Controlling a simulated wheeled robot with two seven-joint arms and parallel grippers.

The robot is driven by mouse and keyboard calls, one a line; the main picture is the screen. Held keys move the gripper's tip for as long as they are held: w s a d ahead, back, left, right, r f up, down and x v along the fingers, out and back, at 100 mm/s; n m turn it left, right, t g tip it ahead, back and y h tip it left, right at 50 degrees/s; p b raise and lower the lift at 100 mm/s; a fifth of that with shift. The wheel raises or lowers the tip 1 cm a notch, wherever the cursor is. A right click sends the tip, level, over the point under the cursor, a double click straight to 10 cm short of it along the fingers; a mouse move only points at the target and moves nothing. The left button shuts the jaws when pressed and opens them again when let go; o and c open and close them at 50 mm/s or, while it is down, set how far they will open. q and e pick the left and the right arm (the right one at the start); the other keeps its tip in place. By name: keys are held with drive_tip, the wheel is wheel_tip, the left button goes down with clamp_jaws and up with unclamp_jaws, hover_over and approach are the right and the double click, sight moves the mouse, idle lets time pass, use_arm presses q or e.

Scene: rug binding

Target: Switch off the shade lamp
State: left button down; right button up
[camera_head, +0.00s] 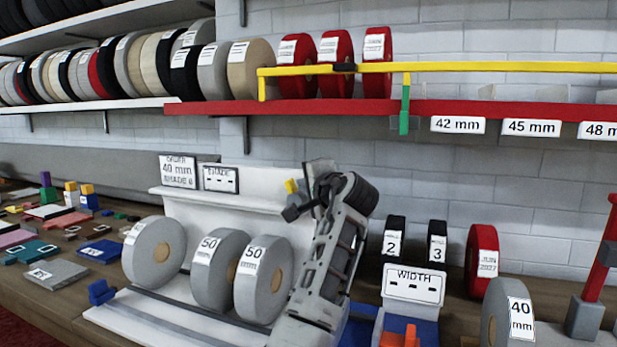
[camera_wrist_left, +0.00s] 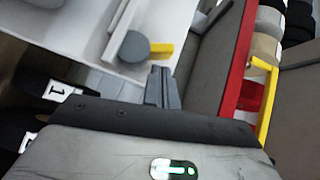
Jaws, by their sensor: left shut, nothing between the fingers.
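A white stand (camera_head: 245,203) at the back of the bench carries a "SHADE" sign (camera_head: 220,178) with two dashes. A yellow lever (camera_head: 291,186) shows just left of my wrist. In the left wrist view the yellow lever (camera_wrist_left: 162,49) sticks out from a round grey knob (camera_wrist_left: 135,46) by the white stand. I cannot make out a lit lamp there. My left gripper (camera_head: 291,213) is shut and empty, just below the lever in the head view. Its fingers (camera_wrist_left: 158,86) point toward the knob, with a small gap. My right gripper is out of view.
Grey rolls (camera_head: 213,270) stand on the bench below the stand. A "WIDTH" box (camera_head: 412,285) and a red roll (camera_head: 482,262) are to the right. A red shelf (camera_head: 300,107) with a yellow rail (camera_head: 460,67) runs above.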

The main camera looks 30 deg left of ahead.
use_arm(q)
drive_tip(key=s+d+r, duration=0.2)
drive_tip(key=d, duration=0.3)
drive_tip(key=s+d+r, duration=0.2)
drive_tip(key=d, duration=0.4)
drive_tip(key=shift+s+d+r, duration=0.2)
drive_tip(key=shift+s+r, duration=0.05)
drive_tip(key=shift+s, duration=0.05)
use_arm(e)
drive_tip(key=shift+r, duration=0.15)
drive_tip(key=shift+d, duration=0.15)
use_arm(q)
drive_tip(key=shift+f, duration=0.1)
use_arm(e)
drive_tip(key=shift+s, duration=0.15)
